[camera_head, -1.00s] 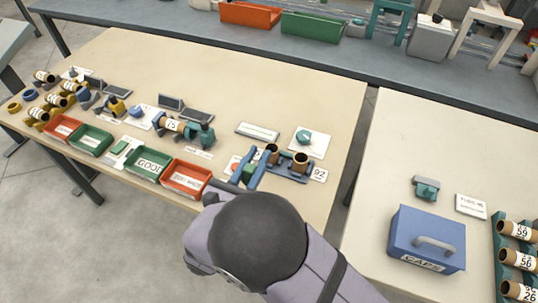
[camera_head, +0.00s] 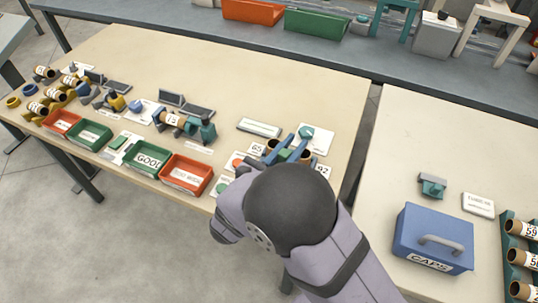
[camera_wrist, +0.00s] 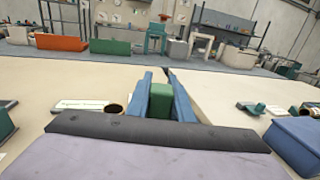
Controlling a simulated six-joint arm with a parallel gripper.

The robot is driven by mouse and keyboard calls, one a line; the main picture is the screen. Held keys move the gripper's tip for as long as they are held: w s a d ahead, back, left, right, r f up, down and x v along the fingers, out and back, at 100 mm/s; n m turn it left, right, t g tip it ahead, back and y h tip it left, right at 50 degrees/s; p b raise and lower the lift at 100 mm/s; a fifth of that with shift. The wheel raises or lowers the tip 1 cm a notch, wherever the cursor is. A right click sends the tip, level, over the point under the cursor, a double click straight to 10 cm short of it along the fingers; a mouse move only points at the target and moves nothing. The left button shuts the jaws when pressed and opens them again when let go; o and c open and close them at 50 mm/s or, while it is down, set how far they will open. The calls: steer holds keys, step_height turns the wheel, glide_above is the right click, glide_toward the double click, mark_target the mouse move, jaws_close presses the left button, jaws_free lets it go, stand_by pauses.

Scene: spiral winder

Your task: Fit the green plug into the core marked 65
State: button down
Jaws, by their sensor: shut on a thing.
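My gripper (camera_head: 290,148) has blue fingers shut on the green plug (camera_wrist: 160,101). In the head view the plug shows as a green patch (camera_head: 286,155) between the fingers, over the two-core holder at the table's right. The core marked 65 (camera_head: 271,146) stands upright by its "65" label (camera_head: 257,149), just left of the fingers. In the wrist view a brown core rim (camera_wrist: 114,108) shows left of the fingers. The core by the "92" label (camera_head: 322,169) is mostly hidden by my gripper. Whether the plug touches a core cannot be told.
An orange tray (camera_head: 185,176) and a green tray (camera_head: 150,158) stand left of my arm. A white card with a teal piece (camera_head: 306,132) lies behind the holder. A blue CAPS box (camera_head: 433,238) stands on the right table.

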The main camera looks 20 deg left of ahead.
steer(key=w+r+h+b, duration=0.1)
steer(key=w+b, duration=0.1)
steer(key=w, duration=0.5)
steer(key=w+a+r+n+y, duration=0.1)
steer(key=w+a+n+y, duration=0.1)
steer(key=a+y, duration=0.2)
steer(key=a, duration=0.3)
steer(key=shift+w+r, duration=0.15)
steer(key=shift+r, duration=0.05)
steer(key=shift+a+f, duration=0.1)
steer(key=shift+f, duration=0.2)
steer(key=shift+f+b, duration=2.15)
steer(key=shift+f, duration=0.9)
steer(key=shift+f, duration=0.1)
steer(key=c, duration=1.5)
jaws_free()
